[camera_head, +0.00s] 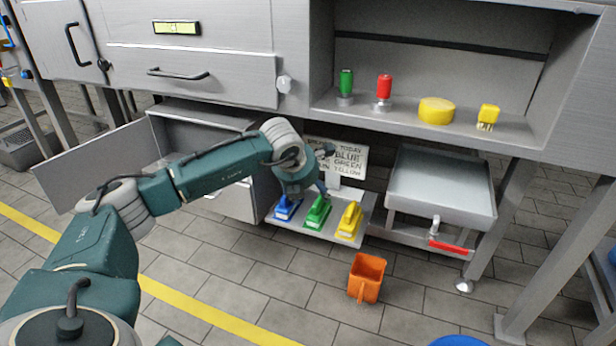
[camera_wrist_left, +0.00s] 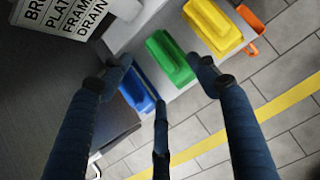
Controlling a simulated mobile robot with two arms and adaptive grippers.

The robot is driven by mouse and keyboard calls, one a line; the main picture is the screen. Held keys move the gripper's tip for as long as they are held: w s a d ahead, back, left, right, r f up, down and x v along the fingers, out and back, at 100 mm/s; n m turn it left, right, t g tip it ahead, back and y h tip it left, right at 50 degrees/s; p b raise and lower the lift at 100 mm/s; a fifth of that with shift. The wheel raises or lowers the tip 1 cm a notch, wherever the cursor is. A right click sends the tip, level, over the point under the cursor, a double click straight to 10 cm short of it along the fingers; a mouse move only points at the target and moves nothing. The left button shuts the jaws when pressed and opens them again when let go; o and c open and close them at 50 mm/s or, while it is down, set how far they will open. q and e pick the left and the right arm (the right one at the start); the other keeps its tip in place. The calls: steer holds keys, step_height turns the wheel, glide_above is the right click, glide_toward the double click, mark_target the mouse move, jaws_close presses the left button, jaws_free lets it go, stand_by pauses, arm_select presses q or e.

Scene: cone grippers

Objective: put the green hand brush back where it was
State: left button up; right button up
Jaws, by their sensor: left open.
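The green hand brush (camera_head: 318,212) lies on a low grey shelf (camera_head: 313,236), between a blue brush (camera_head: 286,207) and a yellow brush (camera_head: 349,220). My left gripper (camera_head: 318,188) is just above and behind the brushes, pointing down. In the left wrist view its fingers (camera_wrist_left: 160,78) are spread, with nothing held. The green brush (camera_wrist_left: 170,58) shows between and beyond the fingertips there. The blue brush (camera_wrist_left: 138,91) is partly covered by fingers, and the yellow one (camera_wrist_left: 212,26) is on the other side. I cannot tell whether a fingertip touches a brush. My right gripper is not in view.
A sign (camera_head: 347,157) with colour words stands behind the brushes. An open cabinet door (camera_head: 95,165) is at left. A grey tray (camera_head: 440,188) with a red-handled tap is at right. An orange scoop-like container (camera_head: 367,278) is in front. The tiled floor ahead is mostly clear.

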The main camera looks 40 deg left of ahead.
arm_select(q)
steer(key=shift+p+v, duration=0.5)
steer(key=shift+v, duration=1.1)
